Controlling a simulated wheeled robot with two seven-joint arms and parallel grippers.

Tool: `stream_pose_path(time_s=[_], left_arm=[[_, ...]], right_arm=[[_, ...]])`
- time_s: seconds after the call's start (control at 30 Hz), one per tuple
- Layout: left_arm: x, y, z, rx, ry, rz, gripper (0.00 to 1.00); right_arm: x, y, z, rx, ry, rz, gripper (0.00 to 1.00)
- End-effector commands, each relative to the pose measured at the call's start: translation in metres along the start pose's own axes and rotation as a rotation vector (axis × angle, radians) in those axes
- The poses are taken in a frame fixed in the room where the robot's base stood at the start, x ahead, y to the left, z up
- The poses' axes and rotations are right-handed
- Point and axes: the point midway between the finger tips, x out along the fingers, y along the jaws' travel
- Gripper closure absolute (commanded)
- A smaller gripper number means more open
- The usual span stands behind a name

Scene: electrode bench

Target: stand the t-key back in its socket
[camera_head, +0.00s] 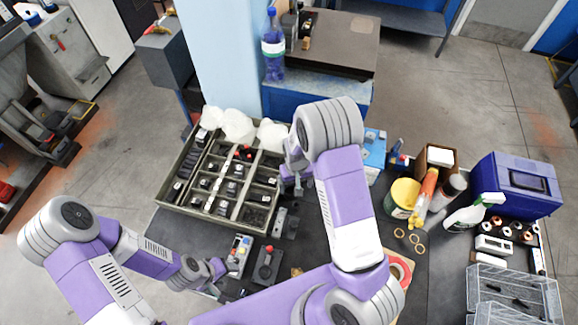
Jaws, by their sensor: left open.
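My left gripper (218,284) is low over the bench at the lower middle. It is open, and its fingertips are small and partly hidden beside a grey-and-blue device (239,254). Right of that device is a dark block with a small upright red-and-black piece (267,261). I cannot tell whether this is the t-key or its socket, and no t-key shows clearly elsewhere. My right gripper (291,184) points down at the right edge of the parts tray. Its jaws are too small and dark to read.
The divided parts tray (167,195) holds several dark parts, with white lumps at its back edge. A yellow tub (402,197), an orange tube (426,192), a spray bottle (470,213) and a blue toolbox (515,185) crowd the right. Wire baskets (515,292) stand at front right.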

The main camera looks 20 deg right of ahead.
Motion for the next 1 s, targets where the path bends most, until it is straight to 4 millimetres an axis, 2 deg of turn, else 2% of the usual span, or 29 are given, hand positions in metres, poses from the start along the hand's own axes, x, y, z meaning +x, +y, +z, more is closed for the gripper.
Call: stream_pose_path(time_s=[0.17, 0.6, 1.0], left_arm=[[0.005, -0.002, 0.002, -0.001, -0.004, 0.0, 0.39], [0.032, -0.013, 0.0, -0.001, -0.003, 0.0, 0.39], [0.034, -0.013, 0.0, -0.001, -0.003, 0.0, 0.39]], right_arm=[[0.008, 0.001, 0.0, 0.001, -0.001, 0.001, 0.39], [0.047, 0.0, 0.0, -0.001, 0.0, 0.0, 0.39], [0.05, 0.0, 0.0, 0.0, 0.0, 0.0, 0.39]])
